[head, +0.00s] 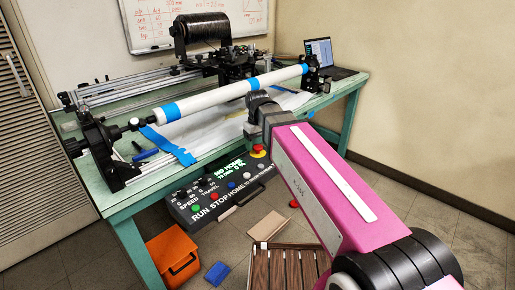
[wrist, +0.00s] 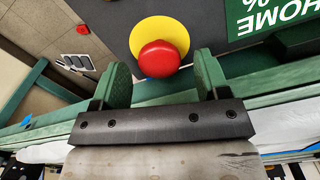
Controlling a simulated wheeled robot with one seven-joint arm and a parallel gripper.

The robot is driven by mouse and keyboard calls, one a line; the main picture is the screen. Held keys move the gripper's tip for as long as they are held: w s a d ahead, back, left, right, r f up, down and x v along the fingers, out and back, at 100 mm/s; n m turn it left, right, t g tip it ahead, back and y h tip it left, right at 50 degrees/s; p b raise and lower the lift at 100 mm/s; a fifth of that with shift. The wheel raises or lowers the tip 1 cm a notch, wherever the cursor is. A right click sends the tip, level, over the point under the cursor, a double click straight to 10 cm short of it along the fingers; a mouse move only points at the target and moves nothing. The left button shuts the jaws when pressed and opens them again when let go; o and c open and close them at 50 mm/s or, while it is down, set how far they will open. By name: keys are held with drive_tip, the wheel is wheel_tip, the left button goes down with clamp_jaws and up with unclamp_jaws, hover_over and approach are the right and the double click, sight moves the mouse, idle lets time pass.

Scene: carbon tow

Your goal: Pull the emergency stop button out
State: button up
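The emergency stop button has a round red head (wrist: 159,59) on a yellow disc (wrist: 160,28). In the head view the red head (head: 258,148) sits at the right upper part of the dark control panel (head: 185,208), close to my arm's end. My gripper (wrist: 162,62) is open in the wrist view, with one green finger on each side of the red head. A visible gap separates each finger from the head. I cannot tell how deep the fingertips reach around it. In the head view my arm's end hides the fingers.
The panel carries a lit green display (head: 228,167) and several coloured buttons. The green table (head: 122,215) bears a winding rig with a white tube (head: 225,97). An orange bin (head: 173,257), a wooden slatted crate (head: 285,268) and a blue object (head: 217,271) are on the floor.

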drive_tip(key=shift+r, duration=3)
